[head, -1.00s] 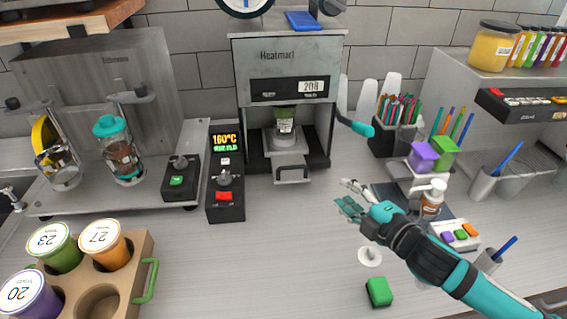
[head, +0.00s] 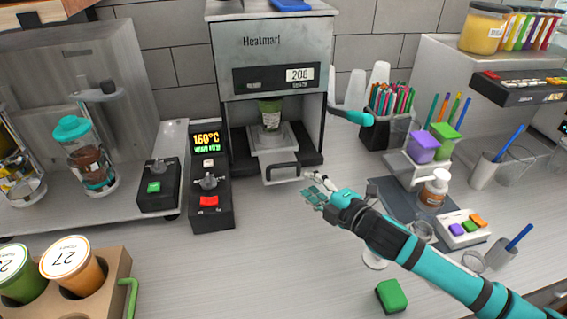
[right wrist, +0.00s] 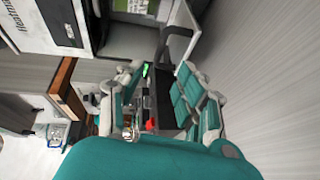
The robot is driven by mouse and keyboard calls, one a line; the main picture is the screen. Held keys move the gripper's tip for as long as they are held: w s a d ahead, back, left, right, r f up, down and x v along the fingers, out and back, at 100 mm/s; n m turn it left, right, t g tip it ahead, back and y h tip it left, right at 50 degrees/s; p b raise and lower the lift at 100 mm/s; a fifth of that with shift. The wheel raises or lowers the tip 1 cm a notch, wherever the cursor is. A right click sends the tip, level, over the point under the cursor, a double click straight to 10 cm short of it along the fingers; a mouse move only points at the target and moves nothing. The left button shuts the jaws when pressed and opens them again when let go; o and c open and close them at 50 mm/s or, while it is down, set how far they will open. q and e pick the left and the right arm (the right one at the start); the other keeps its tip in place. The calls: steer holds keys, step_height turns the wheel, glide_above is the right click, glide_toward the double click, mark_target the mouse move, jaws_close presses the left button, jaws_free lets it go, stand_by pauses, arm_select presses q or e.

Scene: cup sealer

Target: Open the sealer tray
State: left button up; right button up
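The grey cup sealer (head: 272,50), marked "Heatmarl" and showing 208, stands against the back wall. Its tray (head: 268,135) is inside the bay, with a green-topped cup (head: 270,114) over it. The black tray handle (head: 282,172) sticks out at the front. My right gripper (head: 312,188) is just right of the handle in the head view, fingers towards it. In the right wrist view my right gripper (right wrist: 160,98) has its fingers apart, and the dark handle (right wrist: 172,42) shows beyond and between them. Whether they touch is unclear. My left gripper is not in view.
A teal-tipped lever (head: 354,117) sticks out right of the sealer. A control box (head: 210,190) reading 160°C stands to its left. A cup holder (head: 100,285) is at the front left, a green block (head: 391,296) at the front.

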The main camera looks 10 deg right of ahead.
mark_target(283, 164)
steer(key=p+x, duration=0.2)
steer(key=x, duration=1)
steer(key=shift+w+a+f, duration=0.1)
steer(key=shift+w+a, duration=0.05)
steer(key=shift+w, duration=0.1)
jaws_close()
